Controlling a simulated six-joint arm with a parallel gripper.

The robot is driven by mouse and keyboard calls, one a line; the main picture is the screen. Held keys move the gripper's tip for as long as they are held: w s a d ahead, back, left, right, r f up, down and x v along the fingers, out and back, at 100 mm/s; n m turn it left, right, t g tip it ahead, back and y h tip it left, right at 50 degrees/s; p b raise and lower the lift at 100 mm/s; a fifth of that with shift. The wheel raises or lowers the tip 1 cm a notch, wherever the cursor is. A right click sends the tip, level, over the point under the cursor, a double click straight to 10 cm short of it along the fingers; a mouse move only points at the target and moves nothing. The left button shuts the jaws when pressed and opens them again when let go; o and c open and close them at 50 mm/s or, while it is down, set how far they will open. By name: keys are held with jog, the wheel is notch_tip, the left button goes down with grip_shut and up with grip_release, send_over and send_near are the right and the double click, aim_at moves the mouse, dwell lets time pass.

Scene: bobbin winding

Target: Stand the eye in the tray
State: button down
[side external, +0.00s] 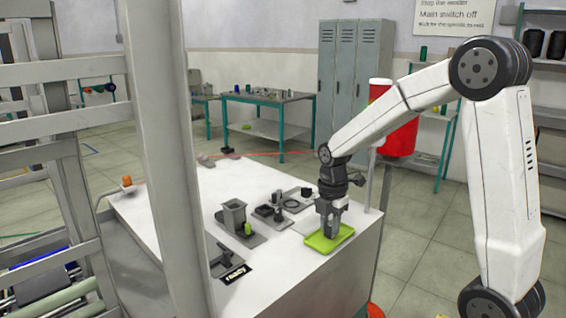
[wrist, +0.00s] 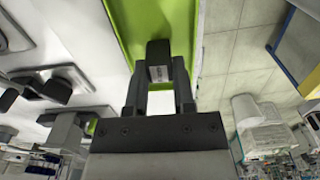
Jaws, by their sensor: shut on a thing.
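The tray (side external: 318,243) is shallow and lime green, near the front right edge of the white table. It also shows in the wrist view (wrist: 123,16), at the top. My gripper (side external: 333,229) points down over the tray. In the wrist view my gripper (wrist: 160,82) has its fingers shut on a dark, blocky piece with a grey face, which I take for the eye (wrist: 158,50). The eye is over the tray's area; I cannot tell whether it touches the tray floor. In the side view the fingers mostly hide it.
A grey post (side external: 170,150) hides part of the table. A red container (side external: 400,139) is behind my arm.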

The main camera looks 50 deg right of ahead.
jog(key=shift+c, duration=1.9)
grip_release()
jog(key=shift+r, duration=0.1)
jog(key=shift+r, duration=3.45)
